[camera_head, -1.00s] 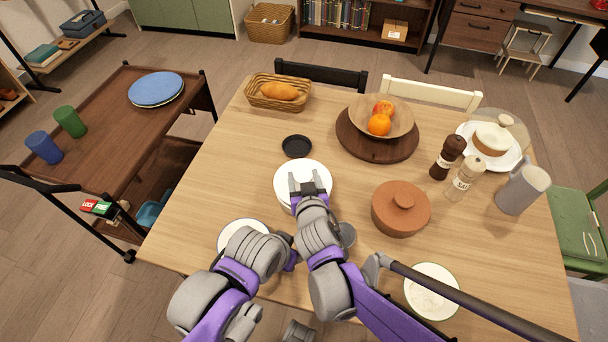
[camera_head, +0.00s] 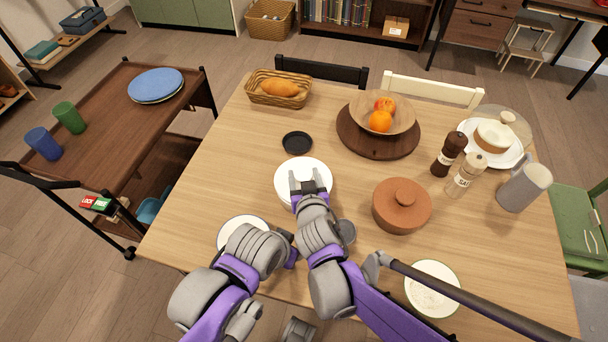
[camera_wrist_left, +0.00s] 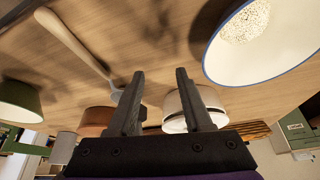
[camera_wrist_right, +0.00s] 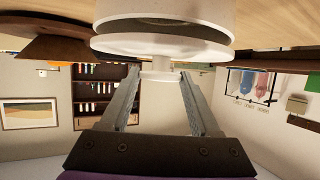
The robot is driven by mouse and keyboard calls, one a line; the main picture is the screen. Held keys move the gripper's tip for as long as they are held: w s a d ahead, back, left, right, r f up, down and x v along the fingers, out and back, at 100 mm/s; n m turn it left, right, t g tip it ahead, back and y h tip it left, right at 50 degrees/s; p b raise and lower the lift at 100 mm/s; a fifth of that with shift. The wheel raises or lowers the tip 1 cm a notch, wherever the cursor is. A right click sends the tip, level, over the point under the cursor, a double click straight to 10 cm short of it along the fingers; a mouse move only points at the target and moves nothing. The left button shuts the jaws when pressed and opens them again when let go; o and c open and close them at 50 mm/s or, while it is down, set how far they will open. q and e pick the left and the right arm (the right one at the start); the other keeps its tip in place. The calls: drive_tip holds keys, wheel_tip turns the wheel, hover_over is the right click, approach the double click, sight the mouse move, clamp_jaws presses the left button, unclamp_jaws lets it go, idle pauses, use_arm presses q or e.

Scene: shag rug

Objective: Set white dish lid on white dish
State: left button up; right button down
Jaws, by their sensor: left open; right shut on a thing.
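The white dish (camera_head: 280,195) stands on the table near its middle, and the white lid (camera_head: 316,168) covers it from above. In the right wrist view, the lid (camera_wrist_right: 125,46) faces the dish (camera_wrist_right: 165,22) across a dark gap, wider at the right. I cannot tell whether they touch. My right gripper (camera_wrist_right: 161,74) is shut on the lid's knob (camera_wrist_right: 158,66). My left gripper (camera_wrist_left: 160,80) is open and empty, low over the near part of the table. The white dish also shows beyond its fingers in the left wrist view (camera_wrist_left: 174,122).
A brown lidded pot (camera_head: 400,212) stands right of the dish, and a small black dish (camera_head: 297,143) behind it. A fruit bowl (camera_head: 365,108), a bread basket (camera_head: 262,96) and two mills stand farther back.

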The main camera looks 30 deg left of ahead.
use_arm(q)
drive_tip(key=shift+f+b, duration=0.35)
drive_tip(key=shift+f, duration=0.05)
use_arm(e)
drive_tip(key=shift+f, duration=0.65)
drive_tip(key=shift+c, duration=2)
unclamp_jaws()
use_arm(q)
drive_tip(key=shift+r, duration=0.1)
